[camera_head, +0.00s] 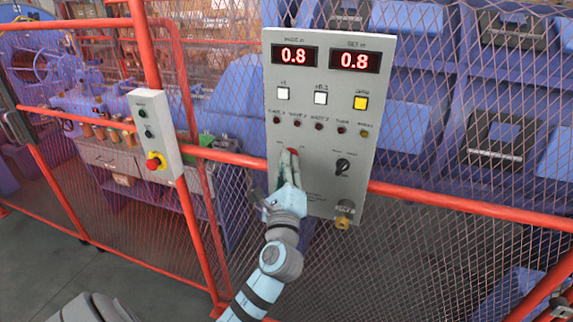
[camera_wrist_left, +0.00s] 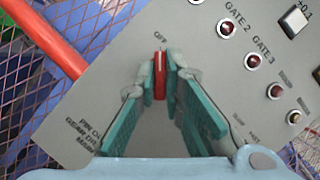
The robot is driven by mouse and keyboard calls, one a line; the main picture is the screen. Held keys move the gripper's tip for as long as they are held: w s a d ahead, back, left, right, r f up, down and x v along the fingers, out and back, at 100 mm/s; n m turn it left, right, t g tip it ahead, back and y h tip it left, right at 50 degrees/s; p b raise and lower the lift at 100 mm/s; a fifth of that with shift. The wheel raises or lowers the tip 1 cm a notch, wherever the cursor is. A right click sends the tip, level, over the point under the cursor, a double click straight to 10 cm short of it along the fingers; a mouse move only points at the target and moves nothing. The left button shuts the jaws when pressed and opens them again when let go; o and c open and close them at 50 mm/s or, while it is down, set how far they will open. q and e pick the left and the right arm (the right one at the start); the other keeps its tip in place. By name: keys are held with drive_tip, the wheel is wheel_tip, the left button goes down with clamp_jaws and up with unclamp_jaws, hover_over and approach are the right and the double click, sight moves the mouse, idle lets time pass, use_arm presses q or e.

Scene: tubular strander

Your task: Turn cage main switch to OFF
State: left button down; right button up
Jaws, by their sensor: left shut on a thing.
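The grey control panel (camera_head: 320,125) hangs on the red fence rail, with two displays reading 0.8. The cage main switch (camera_wrist_left: 160,75) has a red handle. In the head view only a bit of red (camera_head: 293,151) shows at my fingertips. My left gripper (camera_head: 289,155) reaches the panel's lower left part and is shut on this handle. In the left wrist view the teal finger pads of the gripper (camera_wrist_left: 161,80) stand on both sides of it. The handle's long side points toward a label that looks like OFF. My right gripper is not in view.
A black rotary knob (camera_head: 343,166) sits right of the switch, and a yellow-brass part (camera_head: 343,222) sits below it. Indicator lamps and square buttons are above. A small box with a red emergency stop (camera_head: 154,163) is on the left. Mesh fence surrounds the panel.

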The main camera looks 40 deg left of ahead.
use_arm(q)
drive_tip(key=c, duration=1.7)
unclamp_jaws()
drive_tip(key=v, duration=0.7)
drive_tip(key=shift+s+d, duration=0.15)
drive_tip(key=shift+s, duration=0.1)
drive_tip(key=shift+f, duration=0.1)
